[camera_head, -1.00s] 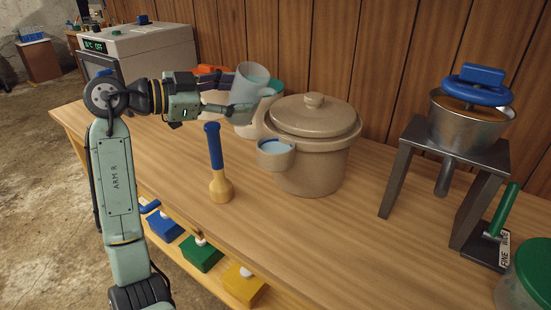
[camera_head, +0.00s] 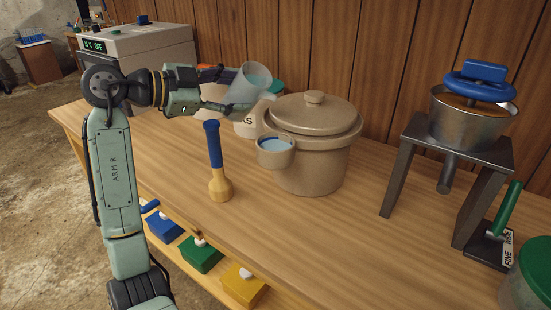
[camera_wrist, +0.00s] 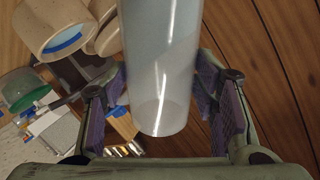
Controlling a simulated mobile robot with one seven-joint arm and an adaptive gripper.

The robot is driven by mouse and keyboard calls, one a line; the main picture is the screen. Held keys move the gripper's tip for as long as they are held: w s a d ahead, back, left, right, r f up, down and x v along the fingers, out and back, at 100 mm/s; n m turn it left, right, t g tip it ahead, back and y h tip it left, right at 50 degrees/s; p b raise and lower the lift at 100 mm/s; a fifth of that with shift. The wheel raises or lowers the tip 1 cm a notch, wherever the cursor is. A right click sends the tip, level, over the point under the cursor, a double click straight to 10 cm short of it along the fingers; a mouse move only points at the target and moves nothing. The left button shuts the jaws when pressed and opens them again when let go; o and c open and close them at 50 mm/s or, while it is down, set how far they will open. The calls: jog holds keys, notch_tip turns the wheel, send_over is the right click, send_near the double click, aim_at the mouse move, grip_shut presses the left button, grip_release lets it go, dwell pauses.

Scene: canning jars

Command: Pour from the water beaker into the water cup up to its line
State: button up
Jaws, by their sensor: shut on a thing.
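The clear beaker (camera_head: 247,86) is between the fingers of my gripper (camera_head: 228,91), shut on it, above the bench. It leans with its mouth toward the right and holds pale bluish water near the mouth. In the wrist view, the beaker (camera_wrist: 160,70) fills the middle between both purple-padded fingers (camera_wrist: 161,92). The small beige cup (camera_head: 276,160) is at the front left of the lidded crock, below and right of the beaker. A dark blue band shows inside its rim, with pale blue inside. The cup (camera_wrist: 52,22) is at upper left in the wrist view. I see no stream.
The lidded crock (camera_head: 313,158) stands behind the cup. A blue-handled wooden pestle (camera_head: 217,170) stands upright in front, left of the cup. A white jar (camera_head: 249,124) stands behind the beaker. A metal stand (camera_head: 450,148) is at the right. Bench front is clear between.

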dwell(0.6)
jog(key=shift+m+y+b, duration=0.3)
jog(key=shift+m+b, duration=0.05)
jog(key=shift+m, duration=0.05)
jog(key=shift+d, duration=0.1)
dwell(0.4)
dwell(0.4)
jog(key=shift+r+n+p, duration=0.25)
jog(key=shift+n+p, duration=0.05)
jog(key=shift+p, duration=0.25)
jog(key=shift+f+n+h, duration=0.15)
jog(key=shift+n+h, duration=0.25)
jog(key=shift+h, duration=0.1)
jog(key=shift+n+p, duration=0.4)
jog(key=shift+n, duration=0.1)
jog(key=shift+s+d+f+n+h, duration=0.1)
jog(key=shift+n+h, duration=0.3)
jog(key=shift+n, duration=0.2)
jog(key=shift+s+d+f+n+h, duration=0.1)
jog(key=shift+n+h, duration=0.3)
jog(key=shift+n, duration=0.2)
